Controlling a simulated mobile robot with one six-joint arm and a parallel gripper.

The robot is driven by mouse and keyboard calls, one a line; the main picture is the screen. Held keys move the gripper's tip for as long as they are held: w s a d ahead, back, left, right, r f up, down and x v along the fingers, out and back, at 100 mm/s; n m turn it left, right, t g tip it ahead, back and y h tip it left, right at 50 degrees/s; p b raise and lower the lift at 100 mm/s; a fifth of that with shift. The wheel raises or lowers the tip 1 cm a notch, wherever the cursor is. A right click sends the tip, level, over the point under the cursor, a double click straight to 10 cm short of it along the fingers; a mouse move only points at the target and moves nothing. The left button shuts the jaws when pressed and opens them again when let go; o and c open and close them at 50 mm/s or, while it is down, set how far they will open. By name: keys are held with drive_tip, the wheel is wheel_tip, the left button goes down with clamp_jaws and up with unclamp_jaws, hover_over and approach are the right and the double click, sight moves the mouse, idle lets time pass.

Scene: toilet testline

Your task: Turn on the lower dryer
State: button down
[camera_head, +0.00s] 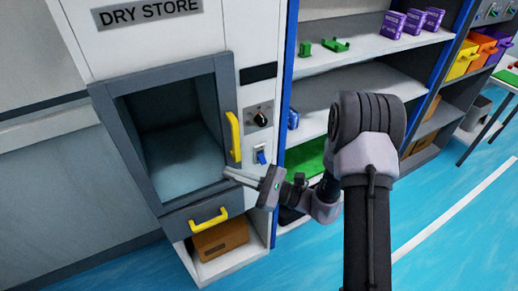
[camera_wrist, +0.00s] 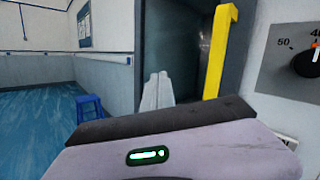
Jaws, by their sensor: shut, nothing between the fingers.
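The dryer is a white cabinet labelled DRY STORE (camera_head: 150,12) with a grey-framed window door (camera_head: 160,197). Its vertical yellow handle (camera_head: 234,137) also shows in the wrist view (camera_wrist: 218,55). Right of the handle is a panel with a black dial (camera_head: 260,119); the dial is at the right edge of the wrist view (camera_wrist: 305,62). Below it is a blue rocker switch (camera_head: 261,157); I cannot tell its position. My gripper (camera_head: 228,172) is shut and empty, its fingertips just below the handle and left of the switch. The fingers (camera_wrist: 157,92) point toward the door opening in the wrist view.
A drawer with a yellow handle (camera_head: 209,217) is below the door, above a cardboard box (camera_head: 220,238). Shelves (camera_head: 340,95) with purple boxes (camera_head: 393,24) and green parts stand to the right. A blue stool (camera_wrist: 90,108) stands on open floor in the wrist view.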

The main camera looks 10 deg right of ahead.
drive_tip(key=w+d+f+m+t+h, duration=0.2)
drive_tip(key=d+f+m+t+h, duration=0.1)
drive_tip(key=d+f+m+t, duration=0.15)
drive_tip(key=w+d+f+m+t+h, duration=0.3)
drive_tip(key=d+f+m+t, duration=0.1)
drive_tip(key=f, duration=0.2)
drive_tip(key=m+t+h, duration=0.2)
drive_tip(key=m+h, duration=0.2)
drive_tip(key=h, duration=0.3)
approach(259, 166)
drive_tip(key=r+v, duration=0.1)
drive_tip(key=v, duration=0.3)
drive_tip(key=shift+w+d+f+g, duration=0.15)
drive_tip(key=shift+w+f+g, duration=0.05)
drive_tip(key=shift+g, duration=0.05)
drive_tip(key=b+x, duration=0.2)
drive_tip(key=x, duration=0.8)
drive_tip(key=shift+r, duration=0.1)
drive_tip(key=shift+s+d+r, duration=0.1)
drive_tip(key=shift+s+r, duration=0.35)
drive_tip(key=shift+r, duration=0.4)
drive_tip(key=shift+s+r, duration=0.45)
drive_tip(key=shift+r, duration=0.4)
drive_tip(key=shift+r, duration=0.1)
